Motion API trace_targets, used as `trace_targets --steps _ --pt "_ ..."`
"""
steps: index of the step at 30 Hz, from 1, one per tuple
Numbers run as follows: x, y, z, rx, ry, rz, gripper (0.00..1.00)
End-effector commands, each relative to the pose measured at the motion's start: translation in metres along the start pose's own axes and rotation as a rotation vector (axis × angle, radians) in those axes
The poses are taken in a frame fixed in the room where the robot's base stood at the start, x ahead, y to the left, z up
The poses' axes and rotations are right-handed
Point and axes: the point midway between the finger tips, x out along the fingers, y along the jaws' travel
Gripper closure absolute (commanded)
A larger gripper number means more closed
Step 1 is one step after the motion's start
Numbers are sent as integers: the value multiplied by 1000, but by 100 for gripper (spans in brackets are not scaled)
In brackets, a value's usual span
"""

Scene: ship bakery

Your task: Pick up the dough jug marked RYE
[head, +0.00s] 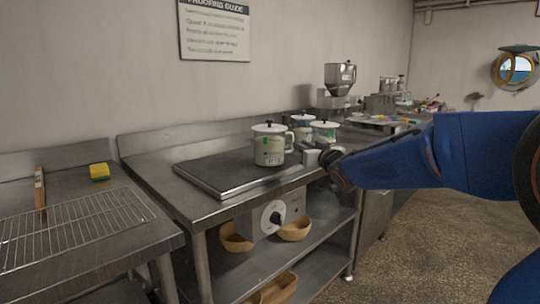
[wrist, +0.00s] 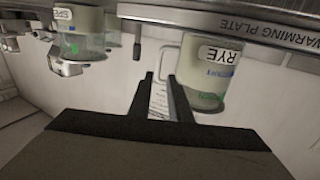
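The RYE jug (wrist: 214,72) is a clear jug with a white RYE label, seen upside down at the right of the wrist view. It appears to be the front, white-lidded jug (head: 269,148) on the dark warming plate (head: 205,178) in the head view. Its handle (wrist: 167,58) points towards my gripper (wrist: 160,78). The gripper's two dark fingers are apart, with the handle in line between their tips. I cannot tell whether they touch it. In the head view my gripper (head: 325,157) is just right of the jug, and its fingers are hard to make out.
Two similar lidded jugs stand behind, one left (head: 302,127) and one right (head: 323,131). A jug with a partly readable label (wrist: 80,35) shows at left in the wrist view. A wire rack (head: 75,226) and yellow sponge (head: 99,171) lie on the left counter. Wooden bowls sit below.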

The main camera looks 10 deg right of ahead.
Motion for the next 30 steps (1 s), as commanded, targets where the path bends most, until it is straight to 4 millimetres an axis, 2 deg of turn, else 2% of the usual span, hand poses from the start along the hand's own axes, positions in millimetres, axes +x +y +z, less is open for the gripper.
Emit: trace_targets --steps 1,6,14,25,30 --pt "9 0 1 0 -1 -1 82" --pt "27 0 0 0 -1 1 82" --pt "38 1 0 0 -1 1 82" --pt "80 4 1 0 -1 0 82" --pt "86 4 1 -1 0 1 82"
